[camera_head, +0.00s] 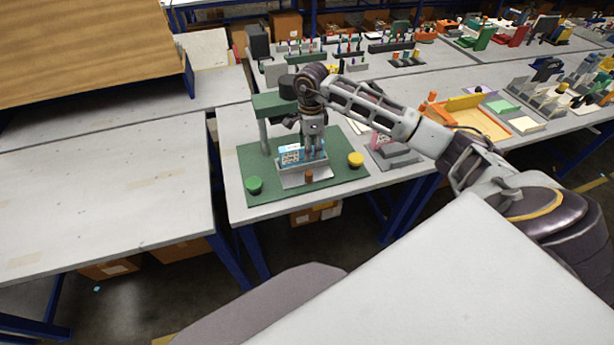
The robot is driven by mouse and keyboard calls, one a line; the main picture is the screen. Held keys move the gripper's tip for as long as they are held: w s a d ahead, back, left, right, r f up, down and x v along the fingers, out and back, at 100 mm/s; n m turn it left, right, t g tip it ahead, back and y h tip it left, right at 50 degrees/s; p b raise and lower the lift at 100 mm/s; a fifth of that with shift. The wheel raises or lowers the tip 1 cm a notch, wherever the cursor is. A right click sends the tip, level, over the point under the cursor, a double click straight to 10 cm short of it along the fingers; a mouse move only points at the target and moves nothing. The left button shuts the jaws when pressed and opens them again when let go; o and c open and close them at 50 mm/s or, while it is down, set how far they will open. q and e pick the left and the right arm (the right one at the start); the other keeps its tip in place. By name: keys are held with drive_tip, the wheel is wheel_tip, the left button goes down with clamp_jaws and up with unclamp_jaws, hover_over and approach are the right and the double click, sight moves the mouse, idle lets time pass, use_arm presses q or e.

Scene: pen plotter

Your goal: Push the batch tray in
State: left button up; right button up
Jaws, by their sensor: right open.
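The batch tray (296,181) is a grey tray at the front of the pen plotter, on a green base mat (335,188). A brown knob (309,176) stands at its front edge. A light-blue and white printed piece (290,155) stands in or just behind the tray. My right gripper (315,153) points down over the tray area, open, close beside the printed piece. I cannot tell whether it touches anything. The plotter's green frame (275,104) rises behind. My left gripper is not in view.
The left table (100,200) is bare, across a gap.

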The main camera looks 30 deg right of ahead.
sight(310, 173)
drive_tip(key=shift+n, duration=0.5)
drive_tip(key=shift+n, duration=0.3)
drive_tip(key=shift+w+n, duration=0.1)
drive_tip(key=shift+n, duration=0.5)
drive_tip(key=shift+n, duration=0.3)
drive_tip(key=shift+f, duration=0.15)
drive_tip(key=shift+f+p, duration=0.85)
drive_tip(key=shift+f, duration=5.95)
